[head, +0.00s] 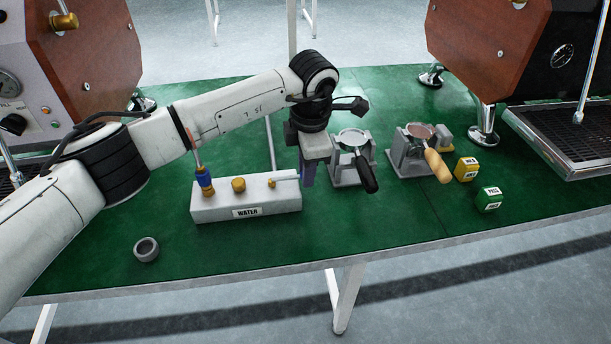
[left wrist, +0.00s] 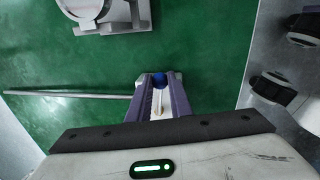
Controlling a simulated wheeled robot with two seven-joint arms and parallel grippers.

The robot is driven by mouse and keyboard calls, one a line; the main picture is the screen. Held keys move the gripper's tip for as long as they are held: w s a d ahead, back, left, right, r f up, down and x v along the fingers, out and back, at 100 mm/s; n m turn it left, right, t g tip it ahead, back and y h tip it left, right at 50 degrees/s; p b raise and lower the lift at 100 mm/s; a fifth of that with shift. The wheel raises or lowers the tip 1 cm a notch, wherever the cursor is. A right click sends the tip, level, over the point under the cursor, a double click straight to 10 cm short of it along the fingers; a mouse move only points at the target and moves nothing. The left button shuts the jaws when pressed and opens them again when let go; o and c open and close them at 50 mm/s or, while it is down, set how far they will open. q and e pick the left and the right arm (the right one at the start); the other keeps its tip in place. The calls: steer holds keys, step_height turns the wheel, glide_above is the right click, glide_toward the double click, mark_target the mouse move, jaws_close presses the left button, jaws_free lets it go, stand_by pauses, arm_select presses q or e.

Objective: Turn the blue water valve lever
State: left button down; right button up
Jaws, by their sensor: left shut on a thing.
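A white block labelled WATER (head: 217,211) sits on the green table, with brass fittings on top. The thin lever (head: 286,179) runs from the block's right-hand brass fitting to the right, toward my left gripper (head: 308,174). In the left wrist view my left gripper (left wrist: 160,96) has its purple fingers on either side of the pale lever, with a blue end piece (left wrist: 160,80) between them. It is shut on the lever. The gripper hides most of the lever's end in the head view. My right gripper is not in view.
A portafilter with a black handle (head: 366,176) stands on a grey stand just right of my gripper. Another with a wooden handle (head: 438,165) is farther right, beside yellow (head: 466,168) and green (head: 488,198) cubes. A grey ring (head: 146,249) lies front left.

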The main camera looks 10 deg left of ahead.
arm_select(q)
steer(key=shift+w+n, duration=0.25)
steer(key=shift+n, duration=0.15)
steer(key=shift+a, duration=0.1)
steer(key=c, duration=1.6)
jaws_free()
steer(key=r, duration=0.3)
steer(key=s+r, duration=0.1)
steer(key=r, duration=0.6)
steer(key=shift+s+d+r, duration=0.1)
steer(key=shift+s+d, duration=0.2)
steer(key=shift+d, duration=0.1)
